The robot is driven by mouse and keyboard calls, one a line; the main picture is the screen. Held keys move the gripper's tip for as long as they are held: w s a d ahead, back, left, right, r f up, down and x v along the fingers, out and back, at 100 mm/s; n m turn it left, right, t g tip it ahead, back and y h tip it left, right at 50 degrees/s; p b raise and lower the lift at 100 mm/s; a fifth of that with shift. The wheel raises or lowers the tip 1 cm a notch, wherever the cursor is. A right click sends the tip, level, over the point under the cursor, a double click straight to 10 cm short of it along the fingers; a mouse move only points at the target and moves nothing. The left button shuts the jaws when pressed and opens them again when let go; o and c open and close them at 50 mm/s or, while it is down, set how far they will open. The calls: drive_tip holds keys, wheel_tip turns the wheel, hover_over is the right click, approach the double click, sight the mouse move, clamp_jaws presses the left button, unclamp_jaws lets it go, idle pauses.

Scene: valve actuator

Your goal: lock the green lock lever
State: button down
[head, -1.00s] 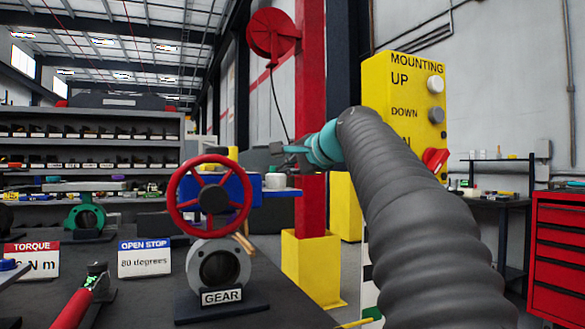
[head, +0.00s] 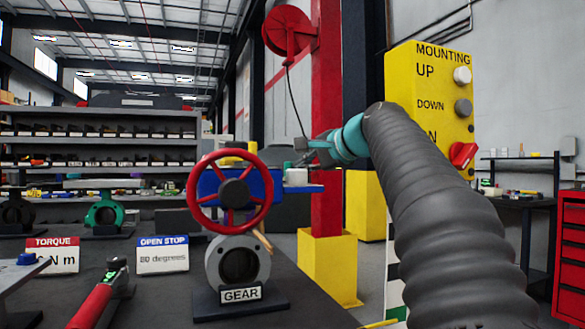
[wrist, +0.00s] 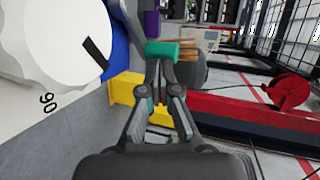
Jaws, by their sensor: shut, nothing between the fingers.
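The blue valve actuator (head: 263,187) stands on the bench behind a red handwheel (head: 232,192). A small green piece (wrist: 165,50), which may be the lock lever, shows just beyond my fingertips in the wrist view; I cannot tell whether they touch it. I do not make out the lever in the head view. My gripper (head: 308,152) is above and right of the actuator, near its white part (head: 297,175). In the wrist view my gripper (wrist: 159,92) is shut with nothing between its fingers. A large white dial (wrist: 65,40) with a black mark is close on the left.
The GEAR valve body (head: 238,262) supports the handwheel. A red column (head: 326,110) with a yellow base (head: 328,262) stands behind. A yellow control panel (head: 432,100) is at the right.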

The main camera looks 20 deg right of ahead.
drive_tip(key=shift+w, duration=0.2)
drive_tip(key=shift+a, duration=0.15)
drive_tip(key=v, duration=1.2)
